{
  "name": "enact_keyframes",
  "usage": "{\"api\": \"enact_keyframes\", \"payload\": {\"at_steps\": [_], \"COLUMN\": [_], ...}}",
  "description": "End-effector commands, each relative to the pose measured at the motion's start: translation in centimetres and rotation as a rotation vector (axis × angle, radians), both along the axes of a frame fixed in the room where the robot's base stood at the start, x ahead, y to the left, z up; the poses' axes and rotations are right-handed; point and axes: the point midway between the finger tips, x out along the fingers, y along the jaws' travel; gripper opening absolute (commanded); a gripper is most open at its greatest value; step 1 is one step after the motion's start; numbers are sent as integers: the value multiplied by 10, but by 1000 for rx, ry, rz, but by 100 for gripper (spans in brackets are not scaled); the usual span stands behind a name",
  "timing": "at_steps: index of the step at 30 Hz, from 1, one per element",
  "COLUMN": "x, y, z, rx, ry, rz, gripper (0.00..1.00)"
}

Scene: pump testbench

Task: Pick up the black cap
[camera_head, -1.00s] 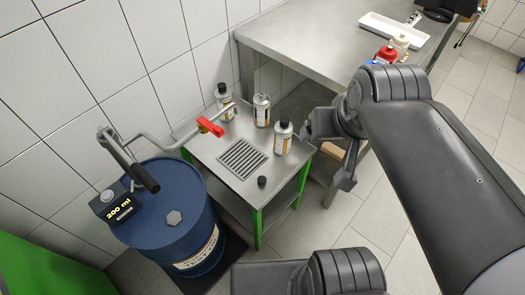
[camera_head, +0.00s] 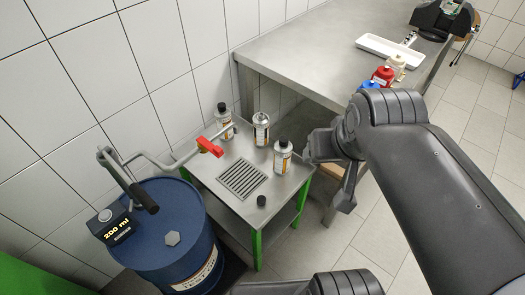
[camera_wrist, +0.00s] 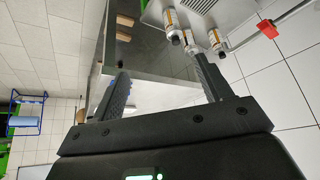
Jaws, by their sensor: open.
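The black cap (camera_head: 262,201) is small and stands on the low metal stand (camera_head: 205,178), near its front corner, in front of the drain grate. It stands apart from the bottles, and I cannot make it out in the wrist view. My gripper (camera_head: 328,178) is to the right of the stand, beside the nearest bottle in the picture and apart from the cap. In the wrist view my gripper (camera_wrist: 163,88) has its two fingers spread wide, with nothing between them.
A steel table (camera_head: 300,50) with a white tray (camera_head: 388,48) is behind.

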Motion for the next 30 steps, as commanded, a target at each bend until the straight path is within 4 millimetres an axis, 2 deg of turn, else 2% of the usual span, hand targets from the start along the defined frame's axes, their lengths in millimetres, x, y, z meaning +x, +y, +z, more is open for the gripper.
{"api": "enact_keyframes", "payload": {"at_steps": [5,14,20,30], "x": [0,4,35,102], "y": [0,1,12,42], "z": [0,-2,-19,-78], "rx": [0,7,54,142], "ry": [0,8,64,193], "rz": [0,-4,-42,-163], "gripper": [57,57,57,57]}}
